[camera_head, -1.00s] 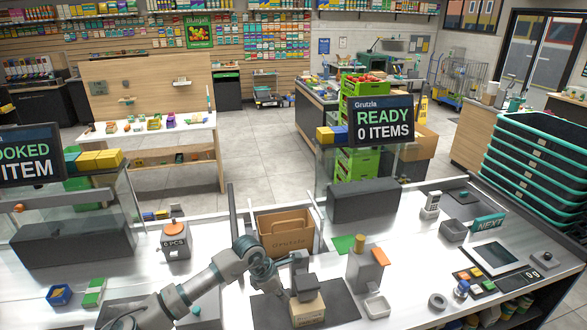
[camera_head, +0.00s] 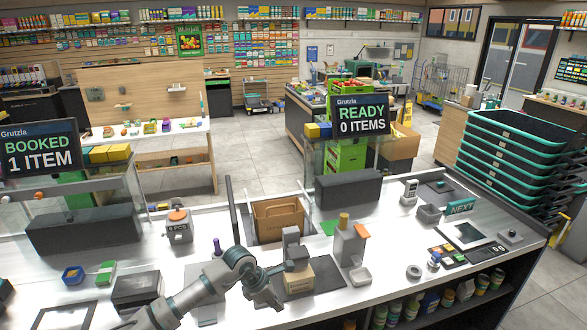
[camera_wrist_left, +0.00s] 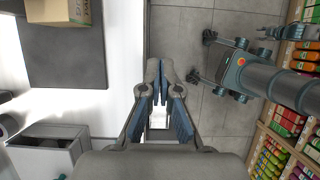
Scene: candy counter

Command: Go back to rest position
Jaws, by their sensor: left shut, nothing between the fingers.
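My left gripper (camera_head: 264,300) is over the front edge of the counter (camera_head: 345,298), left of and in front of the small cardboard box (camera_head: 298,272). In the left wrist view its fingers (camera_wrist_left: 158,75) are closed together with nothing between them, with floor beyond the tips. The box stands on a dark mat (camera_head: 322,280) and also shows at the top left of the wrist view (camera_wrist_left: 58,10), apart from the gripper. My right gripper (camera_wrist_left: 203,58) shows in the wrist view above the floor, its fingertips spread and empty. It is outside the head view.
A dark grey box (camera_head: 137,290) is left of my arm. Shelves with bottles (camera_head: 430,300) lie under the counter front. Floor between counter and shelves (camera_wrist_left: 283,150) is open.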

